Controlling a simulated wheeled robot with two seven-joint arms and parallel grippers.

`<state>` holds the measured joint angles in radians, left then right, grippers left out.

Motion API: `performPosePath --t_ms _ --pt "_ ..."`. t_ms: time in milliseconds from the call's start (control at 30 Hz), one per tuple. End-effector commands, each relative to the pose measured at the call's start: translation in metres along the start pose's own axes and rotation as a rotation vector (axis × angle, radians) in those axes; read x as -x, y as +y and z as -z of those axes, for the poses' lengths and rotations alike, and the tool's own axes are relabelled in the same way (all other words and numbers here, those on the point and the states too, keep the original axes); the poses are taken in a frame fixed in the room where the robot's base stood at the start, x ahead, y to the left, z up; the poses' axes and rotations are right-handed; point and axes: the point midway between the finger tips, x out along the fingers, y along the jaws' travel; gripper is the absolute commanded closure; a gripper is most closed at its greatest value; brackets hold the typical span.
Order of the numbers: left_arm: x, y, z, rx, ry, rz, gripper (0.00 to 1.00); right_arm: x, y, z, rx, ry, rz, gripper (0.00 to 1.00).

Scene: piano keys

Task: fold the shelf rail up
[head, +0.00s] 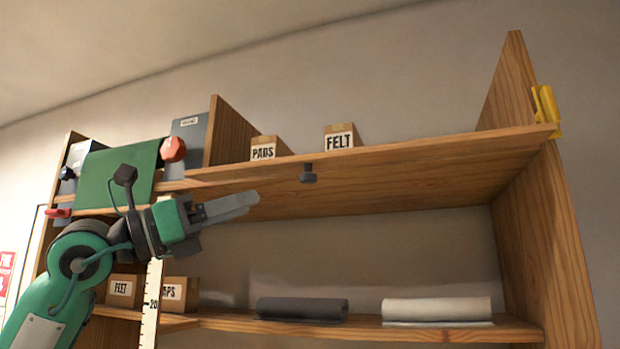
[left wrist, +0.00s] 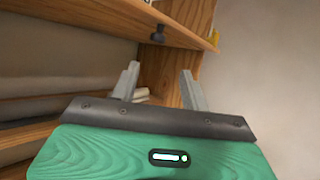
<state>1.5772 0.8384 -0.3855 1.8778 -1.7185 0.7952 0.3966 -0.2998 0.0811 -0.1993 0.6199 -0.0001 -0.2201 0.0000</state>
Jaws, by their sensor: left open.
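The upper shelf's wooden front edge (head: 420,146) runs across the cabinet, and I take this strip to be the rail. It looks level with the shelf, and I cannot tell its hinge. A dark knob (head: 308,173) hangs just under it near the middle; the knob also shows in the left wrist view (left wrist: 158,34). A yellow catch (head: 546,110) sits at the right end. My left gripper (head: 252,203) is open and empty, below the shelf and left of the knob, apart from it. Its two fingers (left wrist: 160,78) stand apart in the left wrist view. My right gripper is not in view.
Boxes marked PADS (head: 264,151) and FELT (head: 341,139) stand on the upper shelf. A green cloth (head: 112,178) and a red knob (head: 173,150) are at left. Dark (head: 302,308) and pale (head: 437,308) rolls lie on the lower shelf. The space between the shelves is open.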

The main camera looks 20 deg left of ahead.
Motion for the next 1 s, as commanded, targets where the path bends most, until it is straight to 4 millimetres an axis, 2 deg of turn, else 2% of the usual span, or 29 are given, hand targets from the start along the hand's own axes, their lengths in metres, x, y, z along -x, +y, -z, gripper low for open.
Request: performPosePath --t_ms 133,267,700,1000 --pt "0.004 -0.001 -0.012 -0.038 0.004 -0.033 0.54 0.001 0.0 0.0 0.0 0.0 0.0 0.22" --pt "-0.006 -0.001 -0.015 -0.038 0.005 -0.034 0.54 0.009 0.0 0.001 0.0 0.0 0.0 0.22" --pt "-0.086 0.002 -0.017 -0.035 0.005 -0.032 0.54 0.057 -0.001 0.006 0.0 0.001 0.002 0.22" --pt "-0.124 0.004 -0.014 -0.036 0.004 -0.033 0.54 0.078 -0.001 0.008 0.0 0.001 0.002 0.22"
